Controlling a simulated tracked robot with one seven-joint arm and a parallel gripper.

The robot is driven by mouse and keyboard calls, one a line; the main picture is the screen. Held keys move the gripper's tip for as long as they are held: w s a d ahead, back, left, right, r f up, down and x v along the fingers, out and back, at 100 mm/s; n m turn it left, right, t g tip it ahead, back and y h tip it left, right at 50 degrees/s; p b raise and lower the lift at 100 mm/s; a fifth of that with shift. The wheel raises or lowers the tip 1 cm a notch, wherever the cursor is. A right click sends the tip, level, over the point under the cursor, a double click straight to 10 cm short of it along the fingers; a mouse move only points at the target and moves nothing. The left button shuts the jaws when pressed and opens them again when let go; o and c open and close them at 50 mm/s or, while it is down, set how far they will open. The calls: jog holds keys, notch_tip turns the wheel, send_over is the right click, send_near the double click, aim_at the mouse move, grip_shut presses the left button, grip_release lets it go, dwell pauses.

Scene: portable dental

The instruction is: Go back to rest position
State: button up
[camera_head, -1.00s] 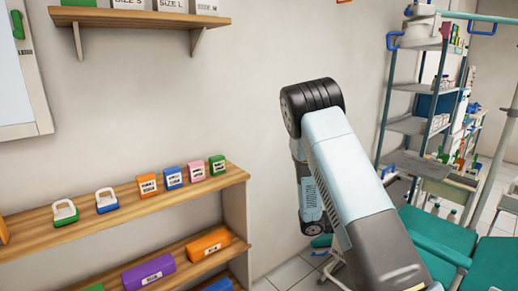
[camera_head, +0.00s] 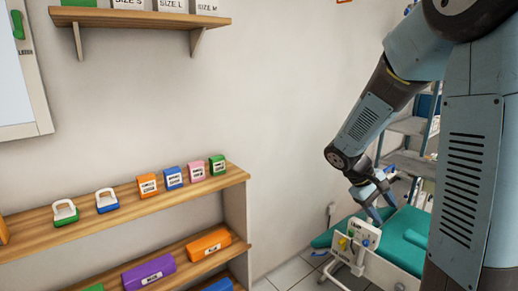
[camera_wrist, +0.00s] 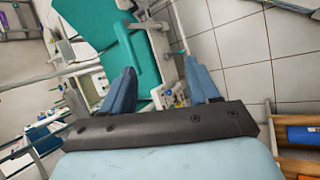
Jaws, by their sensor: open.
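My gripper (camera_head: 377,203) is at the end of my bent arm, to the right in the head view, in front of the teal dental chair (camera_head: 412,226). In the wrist view its two blue fingers (camera_wrist: 163,92) are spread apart with nothing between them. The teal chair (camera_wrist: 98,27) and its white side unit lie beyond the fingers in that view. No object is held.
A wooden shelf (camera_head: 150,213) on the left holds small coloured boxes and two handled items. A higher shelf (camera_head: 140,17) holds white size boxes. A grey metal rack (camera_head: 408,125) stands behind my arm. Tiled floor (camera_wrist: 243,40) is clear beside the chair.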

jog(key=s+a+r+m+t+y, duration=0.2)
jog(key=s+a+r+t+y, duration=0.1)
jog(key=s+a+r, duration=0.2)
jog(key=s+a+r+m+t+y, duration=0.2)
jog(key=s+a+r+t+y, duration=0.1)
jog(key=s+r, duration=0.6)
jog(key=s+a+y, duration=0.1)
jog(key=s+a, duration=0.1)
jog(key=s, duration=0.1)
jog(key=shift+s+a+t, duration=0.2)
jog(key=shift+s+t, duration=0.1)
